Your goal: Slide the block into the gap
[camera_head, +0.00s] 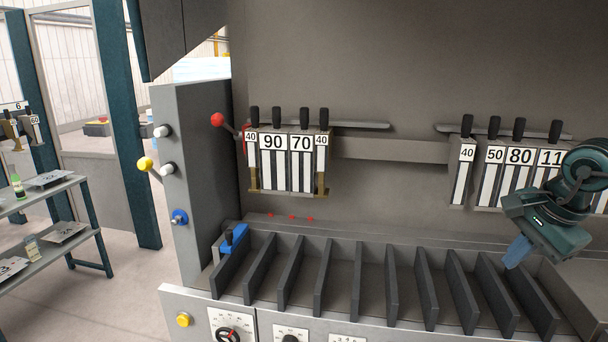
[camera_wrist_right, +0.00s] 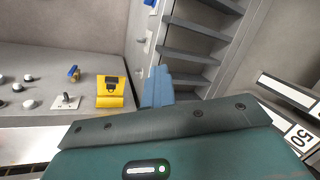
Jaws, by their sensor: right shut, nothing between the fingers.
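Numbered blocks with black handles hang on the machine's rail. A left group (camera_head: 287,162) reads 40, 90, 70, 40, close together between brass-coloured end pieces. In the right group, a narrow 40 block (camera_head: 462,172) stands at the left end, then blocks 50 (camera_head: 494,156), 80 (camera_head: 519,156) and one partly hidden by my arm. A wide gap (camera_head: 388,150) of bare rail lies between the groups. My right gripper (camera_head: 517,252) is shut and empty, its blue fingers pointing down below the right group; the fingers also show in the right wrist view (camera_wrist_right: 157,88). My left gripper is out of view.
A row of dark upright dividers (camera_head: 358,280) runs along the machine's front below the blocks. A red-knobbed lever (camera_head: 218,120) stands left of the left group. A blue piece (camera_head: 235,239) sits at the row's left end. Shelves (camera_head: 40,235) stand far left.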

